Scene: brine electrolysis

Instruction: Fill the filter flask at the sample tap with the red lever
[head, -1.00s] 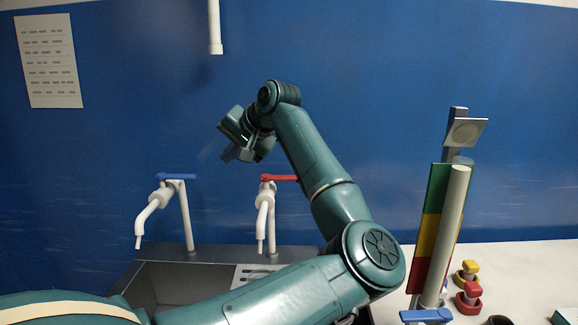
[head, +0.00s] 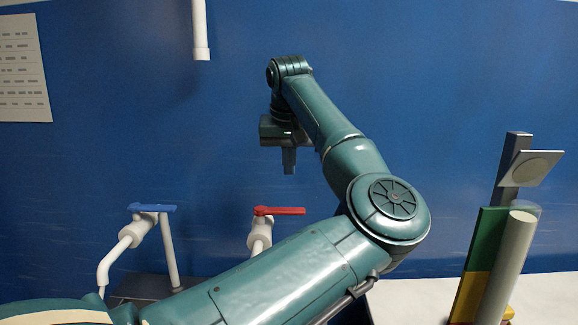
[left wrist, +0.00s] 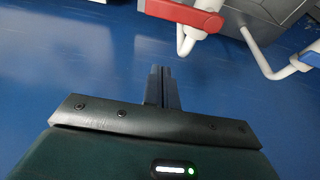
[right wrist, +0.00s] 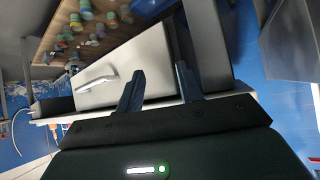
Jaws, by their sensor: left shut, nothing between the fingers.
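The tap with the red lever (head: 279,211) has a white body (head: 260,236); its lower part is hidden behind my left arm in the head view. Its red lever also shows at the top of the left wrist view (left wrist: 187,14). My left gripper (head: 289,171) points down above the red lever, apart from it, shut and empty; its closed fingers show in the left wrist view (left wrist: 162,72). My right gripper (right wrist: 158,72) is open, with nothing between its fingers. I cannot make out the filter flask in any view.
A white tap with a blue lever (head: 151,208) stands left of the red one. A white pipe (head: 201,35) hangs above. A coloured panel with a grey tube (head: 508,268) stands at the right. The right wrist view shows a pale panel with a handle (right wrist: 105,80) and several small containers.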

